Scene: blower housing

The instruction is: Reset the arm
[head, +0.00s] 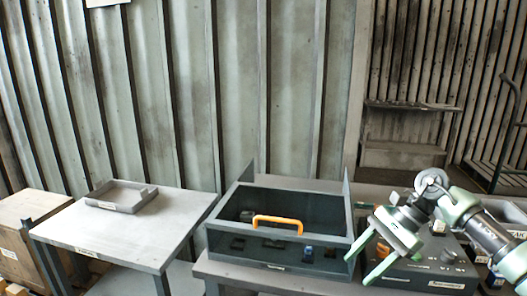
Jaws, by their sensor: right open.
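My right arm comes in from the right edge, and its green-fingered gripper (361,268) is open and empty. Its two fingers point down and left, over or in front of a dark control box (440,264) at the right of the near bench. I cannot tell whether the fingertips touch anything. To the left of the gripper is a dark open-topped housing (220,240) with an orange handle (278,220) at its front. A few small dark and blue parts show inside it. My left gripper is not in view.
A grey table (130,232) at the left carries a shallow grey tray (122,195); the rest of its top is clear. A wooden crate (22,225) stands farther left. Bins with labels (508,212) sit at the right. A corrugated metal wall and a cart frame stand behind.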

